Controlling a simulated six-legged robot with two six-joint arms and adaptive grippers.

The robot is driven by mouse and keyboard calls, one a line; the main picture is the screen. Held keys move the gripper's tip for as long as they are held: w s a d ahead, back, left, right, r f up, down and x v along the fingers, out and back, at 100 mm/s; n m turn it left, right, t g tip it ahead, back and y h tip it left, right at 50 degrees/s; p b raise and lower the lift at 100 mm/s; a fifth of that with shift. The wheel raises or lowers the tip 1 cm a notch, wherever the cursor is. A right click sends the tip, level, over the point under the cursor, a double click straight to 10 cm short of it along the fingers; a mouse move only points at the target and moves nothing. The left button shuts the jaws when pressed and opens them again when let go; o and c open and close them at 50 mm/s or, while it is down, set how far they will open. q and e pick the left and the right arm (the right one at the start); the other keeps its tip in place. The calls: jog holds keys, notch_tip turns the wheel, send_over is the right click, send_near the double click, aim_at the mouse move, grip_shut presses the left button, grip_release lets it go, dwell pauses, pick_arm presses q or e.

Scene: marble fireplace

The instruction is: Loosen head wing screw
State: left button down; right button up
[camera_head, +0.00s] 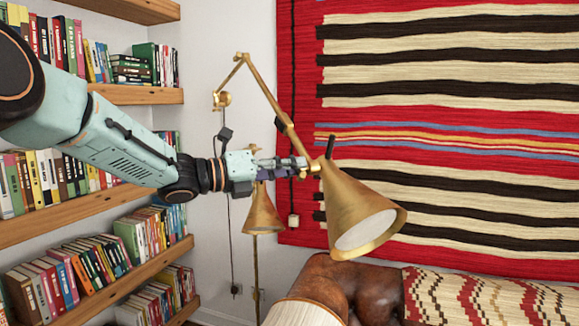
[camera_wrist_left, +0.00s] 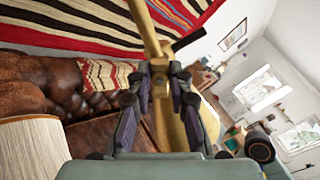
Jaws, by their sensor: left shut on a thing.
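The brass wall lamp has a jointed arm (camera_head: 262,90) and a cone-shaped head (camera_head: 350,205) tilted down to the right. A black handle (camera_head: 330,146) sticks up at the head's joint. My left gripper (camera_head: 306,165) reaches in from the left at that joint. In the left wrist view its fingers (camera_wrist_left: 160,84) are closed on the small brass head wing screw (camera_wrist_left: 159,66), in front of the lamp's arm (camera_wrist_left: 144,28). The fingers hide most of the screw. The right gripper is in neither view.
Bookshelves (camera_head: 130,95) fill the left side. A striped rug (camera_head: 450,120) hangs behind the lamp. A second brass lamp (camera_head: 262,212) stands behind my left wrist. A brown leather seat (camera_head: 345,280) and a pale lampshade (camera_head: 302,313) are below.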

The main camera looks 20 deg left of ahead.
pick_arm(q)
jog(key=shift+f+n+p, duration=0.15)
jog(key=shift+n+p, duration=1.05)
jog(key=shift+n, duration=1.25)
jog(key=shift+f+n+p, duration=0.1)
jog(key=shift+n+p, duration=1.1)
jog(key=shift+n, duration=1.25)
jog(key=shift+w, duration=0.1)
jog(key=c, duration=1.2)
grip_release()
jog(key=shift+d, duration=0.1)
